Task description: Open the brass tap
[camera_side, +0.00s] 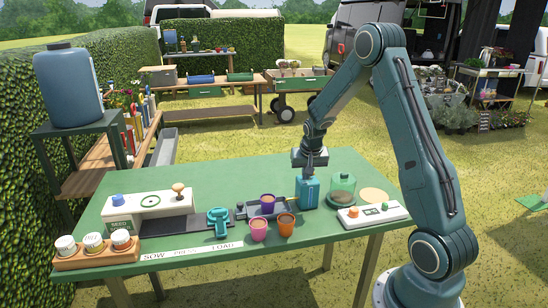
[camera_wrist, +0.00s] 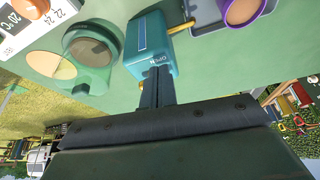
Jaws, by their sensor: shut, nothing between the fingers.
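A teal box (camera_side: 307,192) with a thin brass spout (camera_side: 293,198) stands on the green table. In the wrist view, the box (camera_wrist: 149,47) carries a label reading OPEN on the face near my fingers, and the brass spout (camera_wrist: 181,27) sticks out toward a grey tray. My gripper (camera_side: 309,170) points down right above the box. Its fingers (camera_wrist: 157,76) are shut together with nothing between them, ending by the OPEN label. I cannot tell whether they touch the box. Any lever or button under the fingertips is hidden.
The grey tray (camera_side: 247,211) with a purple pot (camera_side: 267,204) is left of the box. Pink (camera_side: 259,231) and orange pots (camera_side: 286,224) stand in front. A glass dome (camera_side: 342,190) and a white control panel (camera_side: 371,215) are to the right. The table's back middle is clear.

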